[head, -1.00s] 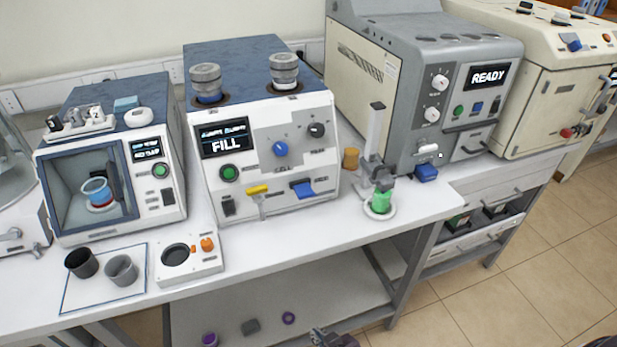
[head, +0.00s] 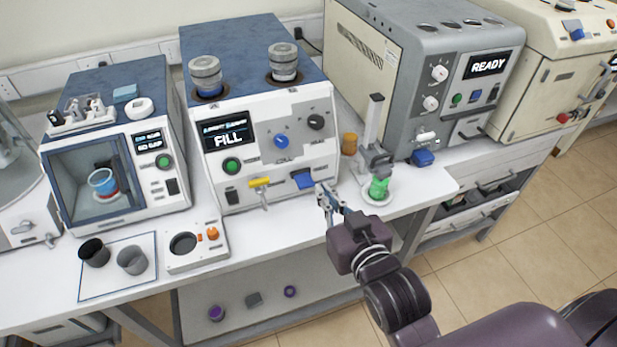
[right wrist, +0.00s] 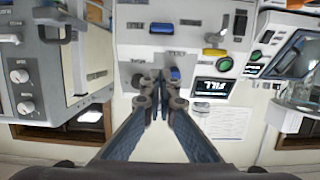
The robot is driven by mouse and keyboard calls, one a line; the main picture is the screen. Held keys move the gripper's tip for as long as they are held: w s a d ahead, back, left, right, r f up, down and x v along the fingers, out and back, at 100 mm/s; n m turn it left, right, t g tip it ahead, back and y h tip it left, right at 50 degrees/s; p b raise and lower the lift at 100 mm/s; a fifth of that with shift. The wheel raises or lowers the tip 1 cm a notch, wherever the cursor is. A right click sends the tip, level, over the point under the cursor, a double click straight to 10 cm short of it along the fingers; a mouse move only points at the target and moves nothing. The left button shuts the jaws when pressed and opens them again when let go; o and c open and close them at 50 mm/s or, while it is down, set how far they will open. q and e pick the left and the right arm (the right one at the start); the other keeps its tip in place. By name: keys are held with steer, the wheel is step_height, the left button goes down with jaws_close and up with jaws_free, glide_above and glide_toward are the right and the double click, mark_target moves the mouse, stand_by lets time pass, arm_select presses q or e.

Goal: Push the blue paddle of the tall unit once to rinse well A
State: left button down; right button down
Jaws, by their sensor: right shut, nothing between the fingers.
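The tall unit (head: 270,155) is the white machine with a blue top and a screen reading FILL. Its blue paddle (head: 304,180) sticks out low on the front, to the right of a yellow lever (head: 258,182). My right gripper (head: 325,190) is shut and empty, with its tips just right of the paddle in the head view; I cannot tell whether they touch it. In the right wrist view the picture is upside down, and the shut tips (right wrist: 160,82) show in front of the unit, with the paddle (right wrist: 163,28) above them. My left gripper is not in view.
A green-bodied item (head: 379,187) on a white dish stands close to the right of my gripper, by a grey stand (head: 375,135). The grey READY machine (head: 430,80) is farther right. Two cups and a white block (head: 190,247) lie at the front left.

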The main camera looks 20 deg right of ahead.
steer(key=shift+w, duration=0.15)
steer(key=p, duration=0.3)
glide_above(304, 180)
steer(key=s, duration=0.2)
step_height(304, 180, down, 2)
steer(key=shift+s+d+f+p, duration=0.1)
steer(key=shift+s+f+p, duration=0.15)
steer(key=shift+f, duration=0.9)
steer(key=shift+s+f+p, duration=0.2)
steer(key=shift+f, duration=0.9)
